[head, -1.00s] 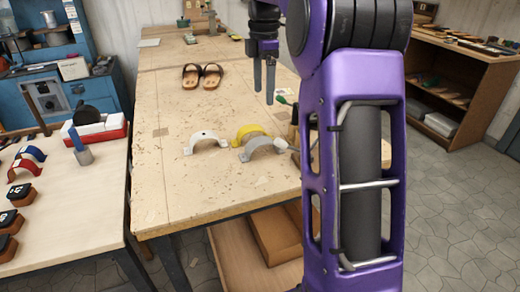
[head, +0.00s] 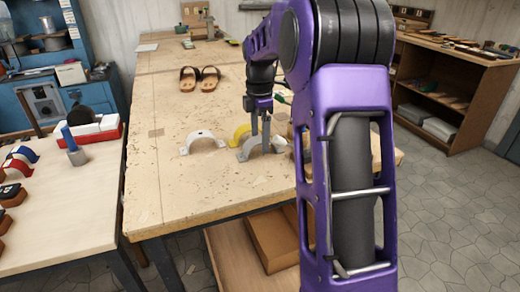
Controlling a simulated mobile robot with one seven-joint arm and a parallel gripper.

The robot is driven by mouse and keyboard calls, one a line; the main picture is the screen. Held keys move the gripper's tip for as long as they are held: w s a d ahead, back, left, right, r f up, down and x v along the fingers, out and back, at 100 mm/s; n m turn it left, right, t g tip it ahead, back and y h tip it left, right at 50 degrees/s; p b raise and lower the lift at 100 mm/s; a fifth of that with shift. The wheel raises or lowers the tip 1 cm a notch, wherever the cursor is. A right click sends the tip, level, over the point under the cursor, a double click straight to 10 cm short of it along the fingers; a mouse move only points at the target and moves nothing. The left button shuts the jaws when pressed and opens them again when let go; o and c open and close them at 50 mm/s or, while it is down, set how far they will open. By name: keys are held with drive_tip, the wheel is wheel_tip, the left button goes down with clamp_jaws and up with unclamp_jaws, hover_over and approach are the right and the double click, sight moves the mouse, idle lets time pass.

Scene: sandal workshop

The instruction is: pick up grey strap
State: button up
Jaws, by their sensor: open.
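The grey strap (head: 248,150) is an arched piece standing on the wooden workbench (head: 190,205), near its right side. My gripper (head: 260,150) points down over the grey strap, its two fingers apart. The fingertips overlap the strap's arch in this view; I cannot tell whether they touch it. Part of the strap is hidden behind the fingers. A yellow strap (head: 239,134) stands just behind it, partly covered. A white strap (head: 202,142) stands to the left, apart from both.
A pair of sandals (head: 200,77) lies farther back on the workbench. A green-handled tool (head: 281,98) is close to my gripper on the right. A side table (head: 60,215) with red and blue straps stands at the left. The workbench's front left is clear.

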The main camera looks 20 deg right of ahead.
drive_tip(key=shift+f, duration=0.65)
clamp_jaws()
drive_tip(key=shift+r, duration=0.1)
